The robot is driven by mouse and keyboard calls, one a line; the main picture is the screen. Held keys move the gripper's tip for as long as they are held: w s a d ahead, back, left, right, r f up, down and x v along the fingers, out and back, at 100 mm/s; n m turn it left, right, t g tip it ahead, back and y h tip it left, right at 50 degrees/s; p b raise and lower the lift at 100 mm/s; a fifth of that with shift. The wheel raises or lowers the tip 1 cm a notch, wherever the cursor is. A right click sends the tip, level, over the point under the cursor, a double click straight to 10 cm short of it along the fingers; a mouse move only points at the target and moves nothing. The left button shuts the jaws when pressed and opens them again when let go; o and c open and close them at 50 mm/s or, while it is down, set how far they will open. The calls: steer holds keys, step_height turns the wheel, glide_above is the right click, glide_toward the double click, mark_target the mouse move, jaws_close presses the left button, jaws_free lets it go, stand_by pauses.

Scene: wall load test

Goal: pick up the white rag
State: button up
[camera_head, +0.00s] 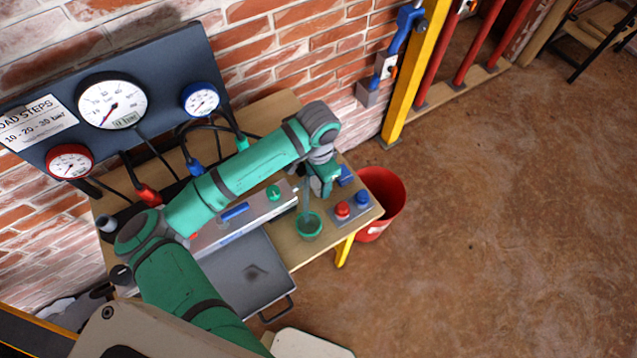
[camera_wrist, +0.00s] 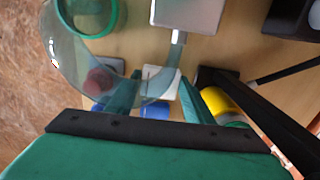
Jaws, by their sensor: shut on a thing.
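My gripper (camera_head: 318,186) is over the right end of the wooden table. In the wrist view its two green fingers (camera_wrist: 160,82) reach down. A clear, curved, see-through thing (camera_wrist: 65,50) lies at and between the fingers. It seems held there and its edge sweeps to the left. In the head view a greyish see-through piece (camera_head: 305,196) hangs just below the gripper, above a green ring (camera_head: 309,225). The contact between the fingers is partly hidden.
A red button (camera_head: 342,210) and a blue button (camera_head: 362,198) stand at the table's right corner. A red bucket (camera_head: 384,204) is on the floor beside it. A grey tray (camera_head: 250,272) is at the front. A gauge board (camera_head: 150,70) stands behind. Floor to the right is clear.

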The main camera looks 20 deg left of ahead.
steer(key=s+d+r, duration=0.6)
steer(key=s+r, duration=0.5)
steer(key=s, duration=0.1)
steer(key=shift+s+d, duration=0.25)
steer(key=shift+f, duration=0.1)
